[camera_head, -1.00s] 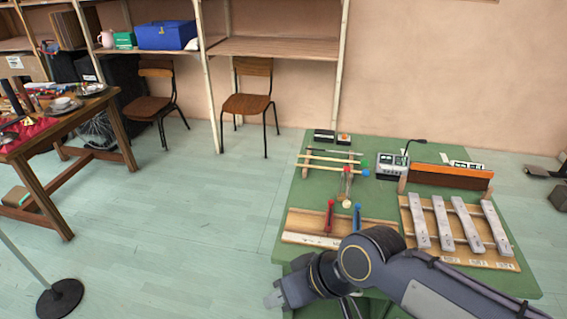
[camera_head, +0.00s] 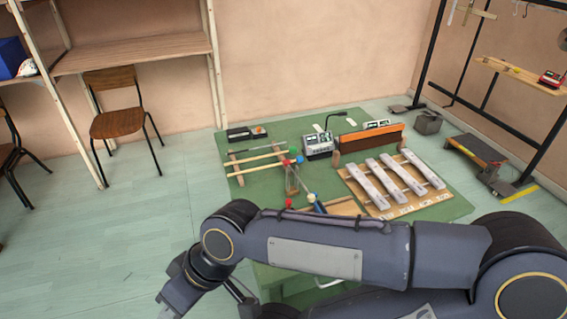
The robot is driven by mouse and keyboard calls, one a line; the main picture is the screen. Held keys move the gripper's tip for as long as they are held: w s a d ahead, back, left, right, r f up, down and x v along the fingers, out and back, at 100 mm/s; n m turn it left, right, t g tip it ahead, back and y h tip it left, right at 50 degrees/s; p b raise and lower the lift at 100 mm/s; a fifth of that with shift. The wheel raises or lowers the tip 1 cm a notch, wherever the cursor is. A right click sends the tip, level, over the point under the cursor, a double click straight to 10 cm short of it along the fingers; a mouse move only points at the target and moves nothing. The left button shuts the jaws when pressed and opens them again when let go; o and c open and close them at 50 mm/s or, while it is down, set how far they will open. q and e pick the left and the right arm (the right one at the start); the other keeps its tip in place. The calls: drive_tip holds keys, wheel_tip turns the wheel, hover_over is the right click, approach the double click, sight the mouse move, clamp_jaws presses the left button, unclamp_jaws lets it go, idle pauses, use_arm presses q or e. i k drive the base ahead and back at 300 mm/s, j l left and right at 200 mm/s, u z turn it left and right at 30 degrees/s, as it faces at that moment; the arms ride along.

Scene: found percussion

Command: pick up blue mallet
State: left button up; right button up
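A blue mallet head (camera_head: 299,159) shows at the right end of the light sticks resting across a small rack on the green table. Which of the two is the task's mallet I cannot tell. My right arm comes in from the right across the front of the table. Its gripper (camera_head: 172,298) hangs at the lower left, beyond the table's left side and away from the mallets. Its fingers are too unclear to read. My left gripper is out of view.
The green table (camera_head: 212,196) also bears a xylophone with grey bars (camera_head: 400,175), a grey device (camera_head: 318,147) and a brown wooden board (camera_head: 371,138). A chair (camera_head: 118,122) and shelves stand behind at the left. The floor left of the table is clear.

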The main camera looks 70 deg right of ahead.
sight(299, 158)
drive_tip(key=i+z, duration=0.15)
drive_tip(key=z, duration=0.3)
drive_tip(key=i+z, duration=0.15)
drive_tip(key=z, duration=0.35)
drive_tip(key=i+j+z, duration=0.15)
drive_tip(key=z, duration=0.3)
drive_tip(key=i+z, duration=0.15)
drive_tip(key=z, duration=0.3)
drive_tip(key=i+j+z, duration=0.15)
drive_tip(key=z, duration=0.3)
drive_tip(key=i+j+z, duration=0.1)
drive_tip(key=z, duration=0.35)
drive_tip(key=i+j+z, duration=0.1)
drive_tip(key=z, duration=0.4)
drive_tip(key=j+z, duration=0.3)
drive_tip(key=z, duration=0.15)
drive_tip(key=j+z, duration=0.25)
drive_tip(key=z, duration=0.2)
drive_tip(key=i+j+z, duration=0.1)
drive_tip(key=j+z, duration=0.25)
